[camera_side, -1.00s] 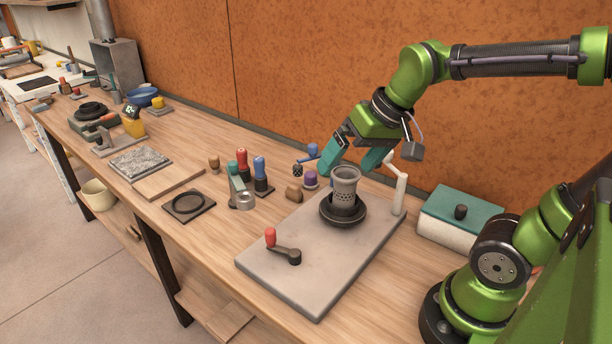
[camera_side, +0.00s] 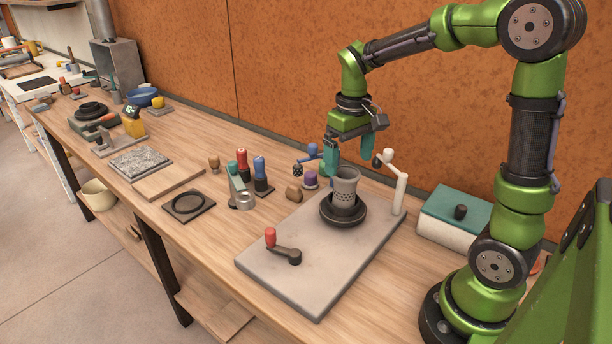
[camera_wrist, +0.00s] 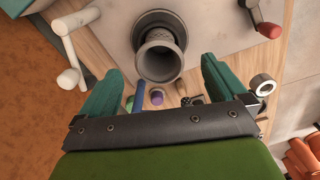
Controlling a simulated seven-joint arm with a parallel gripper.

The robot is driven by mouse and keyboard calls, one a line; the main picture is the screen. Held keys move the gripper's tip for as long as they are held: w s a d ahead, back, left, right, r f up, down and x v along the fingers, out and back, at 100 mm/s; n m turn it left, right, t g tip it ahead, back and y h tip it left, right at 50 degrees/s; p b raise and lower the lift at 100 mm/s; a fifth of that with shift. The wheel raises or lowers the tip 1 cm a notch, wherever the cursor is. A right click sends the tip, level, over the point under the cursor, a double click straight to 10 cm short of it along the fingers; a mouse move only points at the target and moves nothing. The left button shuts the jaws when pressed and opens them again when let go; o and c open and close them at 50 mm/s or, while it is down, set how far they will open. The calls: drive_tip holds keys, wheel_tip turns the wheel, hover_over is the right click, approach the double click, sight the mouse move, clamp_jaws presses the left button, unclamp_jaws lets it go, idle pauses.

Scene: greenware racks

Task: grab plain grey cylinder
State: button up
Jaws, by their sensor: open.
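A grey hollow cylinder (camera_side: 345,184) stands upright in a round black dish-like holder (camera_side: 329,211) on the grey slab. Its mouth faces up, and a band of dark dots runs around its wall. In the wrist view the cylinder (camera_wrist: 160,60) shows its open mouth, just beyond and between the fingertips. My gripper (camera_side: 350,154) is open, its teal fingers pointing down above and slightly behind the cylinder. In the wrist view my gripper's fingers (camera_wrist: 158,72) are spread wide with nothing held between them.
A white post with an arm (camera_side: 399,190) rises from the grey slab (camera_side: 310,255) right of the cylinder. A red-knobbed crank (camera_side: 283,249) sits at its front. A blue-handled tool (camera_side: 312,151) and purple knob (camera_side: 310,178) stand left. A teal-lidded box (camera_side: 455,220) is right.

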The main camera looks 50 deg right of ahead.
sight(345, 184)
drive_tip(key=f, duration=0.8)
drive_tip(key=shift+w+d+f, duration=0.2)
drive_tip(key=shift+w+f, duration=0.05)
drive_tip(key=shift+w, duration=0.05)
drive_tip(key=c, duration=1.3)
drive_tip(key=shift+r, duration=0.15)
